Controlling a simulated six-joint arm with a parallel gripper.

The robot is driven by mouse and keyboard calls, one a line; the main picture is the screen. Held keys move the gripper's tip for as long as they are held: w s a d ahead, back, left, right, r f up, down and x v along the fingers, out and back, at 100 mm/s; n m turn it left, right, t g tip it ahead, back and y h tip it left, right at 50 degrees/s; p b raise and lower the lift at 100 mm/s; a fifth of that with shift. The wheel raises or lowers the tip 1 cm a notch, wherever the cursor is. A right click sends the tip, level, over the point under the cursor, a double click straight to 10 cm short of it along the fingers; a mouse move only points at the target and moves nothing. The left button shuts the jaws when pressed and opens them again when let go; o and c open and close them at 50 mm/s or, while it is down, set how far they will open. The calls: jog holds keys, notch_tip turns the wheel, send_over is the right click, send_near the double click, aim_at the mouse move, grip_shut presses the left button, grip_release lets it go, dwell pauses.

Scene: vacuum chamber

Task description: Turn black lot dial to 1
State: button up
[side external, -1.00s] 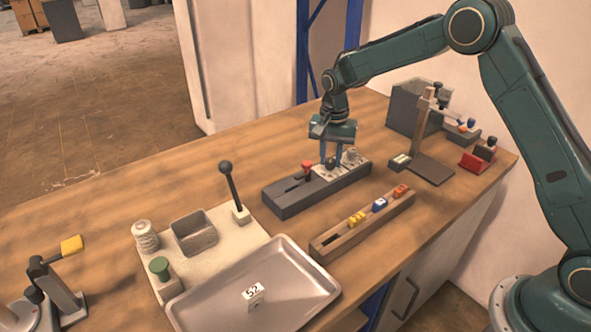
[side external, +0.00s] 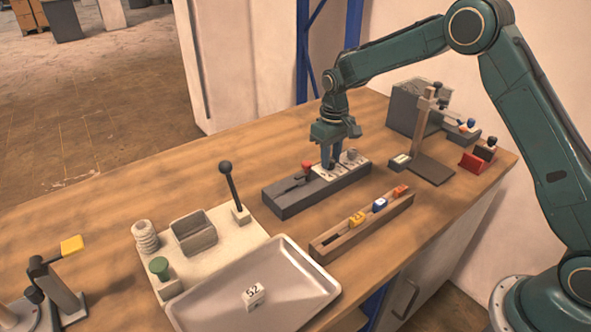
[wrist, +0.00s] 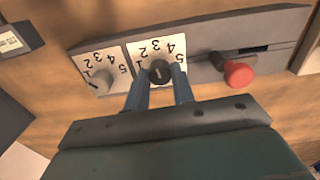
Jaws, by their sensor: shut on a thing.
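The black lot dial (wrist: 160,72) sits on a white plate (wrist: 146,48) numbered 1 to 5, which appears upside down in the wrist view. The 1 is at the dial's left and the 5 at its right. A short pale mark shows on the dial's top, but I cannot tell which number it points to. My gripper (wrist: 161,77) is shut on the dial, with one blue finger on each side. In the side view, my gripper (side external: 331,166) reaches down onto the dark block (side external: 310,192), and its fingers mostly hide the dial.
A grey dial (wrist: 100,82) with its own numbered plate is close beside the black one. A red knob (wrist: 238,73) on a slot is on the other side. A wooden rack (side external: 335,240) with coloured blocks and a metal tray (side external: 300,295) stand in front.

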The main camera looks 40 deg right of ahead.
aim_at(331, 160)
jog(key=n, duration=0.7)
jog(key=shift+r, duration=0.1)
jog(key=n, duration=0.4)
jog(key=shift+n, duration=1.6)
jog(key=o, duration=1)
notch_tip(331, 160, up, 14)
jog(key=shift+f, duration=0.1)
